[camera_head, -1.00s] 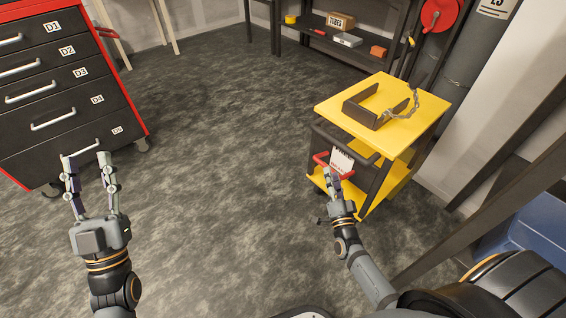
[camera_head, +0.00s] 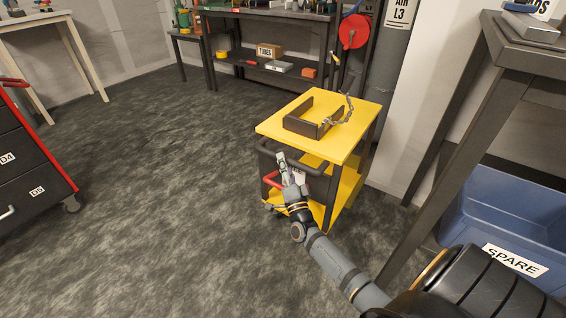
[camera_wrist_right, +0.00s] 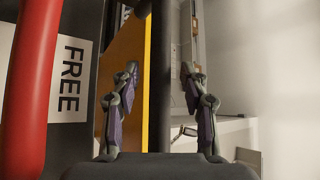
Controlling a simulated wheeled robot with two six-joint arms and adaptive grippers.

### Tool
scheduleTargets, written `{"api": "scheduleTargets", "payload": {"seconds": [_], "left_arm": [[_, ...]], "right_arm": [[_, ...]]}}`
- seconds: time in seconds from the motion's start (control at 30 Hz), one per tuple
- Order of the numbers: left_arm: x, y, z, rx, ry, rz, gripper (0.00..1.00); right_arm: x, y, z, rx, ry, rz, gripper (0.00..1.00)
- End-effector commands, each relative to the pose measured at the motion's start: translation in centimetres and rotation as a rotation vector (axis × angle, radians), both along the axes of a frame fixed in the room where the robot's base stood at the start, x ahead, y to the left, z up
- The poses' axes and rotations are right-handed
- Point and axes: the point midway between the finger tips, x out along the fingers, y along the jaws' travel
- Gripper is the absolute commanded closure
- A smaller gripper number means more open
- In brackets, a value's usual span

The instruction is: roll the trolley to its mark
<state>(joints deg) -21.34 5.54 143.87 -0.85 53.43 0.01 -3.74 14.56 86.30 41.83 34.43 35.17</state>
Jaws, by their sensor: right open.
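The yellow trolley (camera_head: 345,142) with a dark frame stands right of centre in the head view. A black push handle (camera_head: 316,171) and a red lever (camera_head: 270,180) are at its near side. My right gripper (camera_head: 285,163) is open at that handle; contact cannot be told. In the right wrist view a dark post (camera_wrist_right: 160,80) shows between the fingers. A red bar (camera_wrist_right: 28,90) and a plate reading FREE (camera_wrist_right: 72,78) are left of them. The trolley's floor mark is not visible. My left gripper is out of view.
A dark bracket (camera_head: 300,124) and a chain (camera_head: 342,112) lie on the trolley top. A drawer cabinet (camera_head: 35,165) stands left, a shelf rack (camera_head: 235,62) behind. A blue SPARE bin (camera_head: 470,215) and bench leg (camera_head: 445,150) are at right. Floor on the left is open.

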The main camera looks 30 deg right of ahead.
Motion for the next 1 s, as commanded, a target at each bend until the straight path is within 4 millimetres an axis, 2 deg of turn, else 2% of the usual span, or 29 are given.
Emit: {"api": "scheduleTargets", "payload": {"seconds": [0.17, 0.43, 0.77, 1.0], "left_arm": [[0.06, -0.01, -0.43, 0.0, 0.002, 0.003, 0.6], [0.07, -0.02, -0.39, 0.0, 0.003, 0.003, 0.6], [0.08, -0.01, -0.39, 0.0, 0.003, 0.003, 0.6], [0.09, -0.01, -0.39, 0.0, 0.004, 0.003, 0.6]], "right_arm": [[1.36, -0.41, 0.58, 0.001, 0.0, 0.0, 0.55], [1.48, -0.46, 0.65, 0.0, 0.001, 0.0, 0.55], [1.47, -0.44, 0.64, 0.0, 0.001, 0.0, 1.0], [1.45, -0.44, 0.62, 0.0, 0.001, 0.0, 1.0]]}}
